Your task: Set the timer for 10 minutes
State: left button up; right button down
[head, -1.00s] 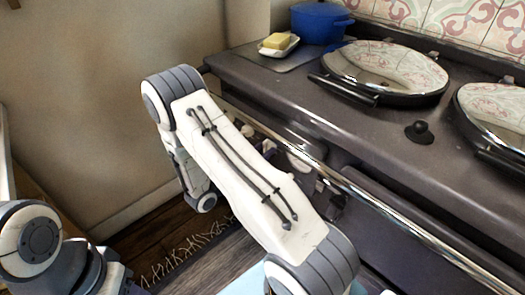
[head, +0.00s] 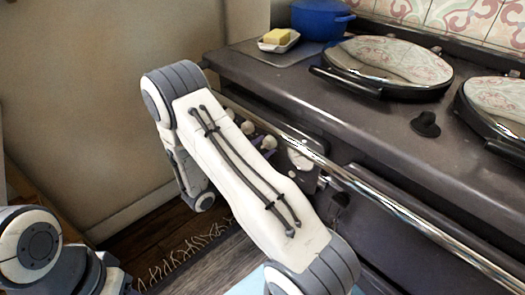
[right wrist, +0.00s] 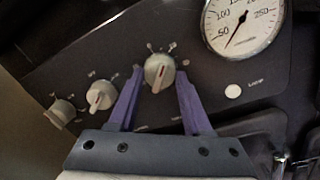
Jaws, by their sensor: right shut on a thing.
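The right wrist view shows a dark control panel with a row of pale knobs. My right gripper (right wrist: 160,76) has its two purple fingers on either side of the rightmost knob (right wrist: 159,70), next to the gauge, and is shut on it. Small marks ring this knob, but they are too blurred to read.
Two other knobs (right wrist: 101,95) (right wrist: 60,112) sit left of the held one. A round white gauge (right wrist: 243,24) is at its upper right. A chrome rail (head: 400,213) runs along the stove front. A blue pot (head: 320,19) and a butter dish (head: 279,44) stand on top.

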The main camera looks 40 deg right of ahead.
jog(key=shift+f+m+b, duration=0.1)
jog(key=shift+m+b, duration=0.2)
jog(key=shift+m, duration=0.7)
jog(key=shift+c, duration=1.7)
grip_release()
jog(key=s+a, duration=0.1)
jog(key=a, duration=0.9)
jog(key=shift+a+f+p, duration=0.2)
jog(key=shift+a+p, duration=0.05)
jog(key=shift+p, duration=0.15)
jog(key=shift+s+r, duration=0.1)
